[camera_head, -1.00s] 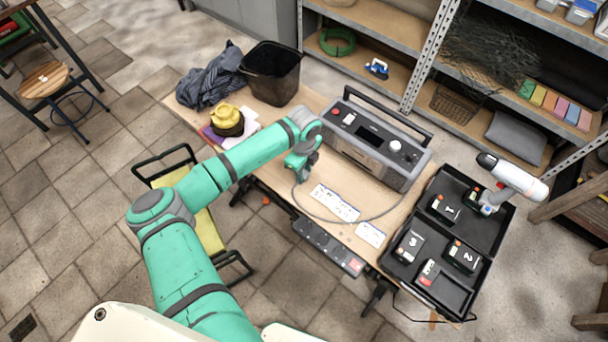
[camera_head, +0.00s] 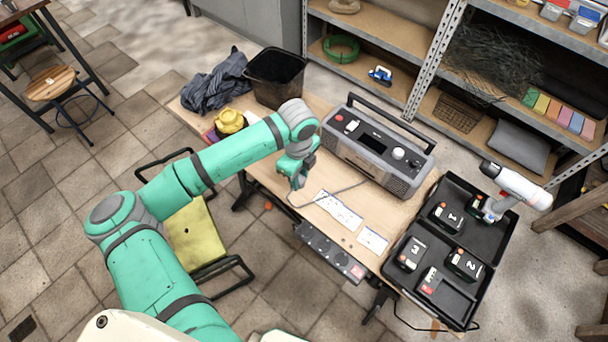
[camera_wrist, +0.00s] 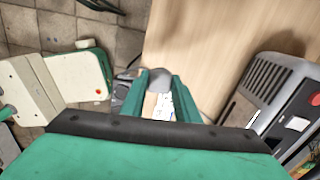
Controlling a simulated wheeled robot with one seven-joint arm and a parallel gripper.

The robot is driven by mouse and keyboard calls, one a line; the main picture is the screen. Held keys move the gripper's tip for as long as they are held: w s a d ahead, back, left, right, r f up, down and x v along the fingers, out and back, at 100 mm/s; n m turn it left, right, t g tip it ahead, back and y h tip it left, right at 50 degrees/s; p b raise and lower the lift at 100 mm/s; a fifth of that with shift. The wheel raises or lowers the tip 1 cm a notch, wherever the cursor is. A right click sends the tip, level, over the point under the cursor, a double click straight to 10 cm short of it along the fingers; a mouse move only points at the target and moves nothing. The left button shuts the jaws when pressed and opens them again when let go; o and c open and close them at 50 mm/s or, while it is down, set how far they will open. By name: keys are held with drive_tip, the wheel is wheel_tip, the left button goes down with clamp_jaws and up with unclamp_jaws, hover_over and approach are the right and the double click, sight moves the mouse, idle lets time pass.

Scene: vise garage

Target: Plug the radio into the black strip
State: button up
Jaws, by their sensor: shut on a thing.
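The grey radio (camera_head: 372,150) stands on the wooden table with its handle up. A thin grey cable (camera_head: 335,196) runs from near the radio across the tabletop toward my gripper (camera_head: 297,182). My gripper points down over the table's front part, left of the radio. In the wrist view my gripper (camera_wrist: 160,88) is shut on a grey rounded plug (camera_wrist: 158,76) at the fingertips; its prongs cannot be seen. The black strip (camera_head: 328,250) runs along the table's front edge, below and right of my gripper, with sockets and a red switch at its right end.
White paper sheets (camera_head: 340,210) lie between the radio and the strip. An open black case (camera_head: 398,282) with batteries and a drill (camera_head: 515,187) is at the right. A yellow object (camera_head: 229,121), dark cloth (camera_head: 214,84) and black bin (camera_head: 277,78) are at the back left.

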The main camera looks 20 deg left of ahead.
drive_tip(key=s+r, duration=0.3)
drive_tip(key=s, duration=0.5)
drive_tip(key=shift+s+a+r, duration=0.15)
drive_tip(key=shift+r, duration=0.15)
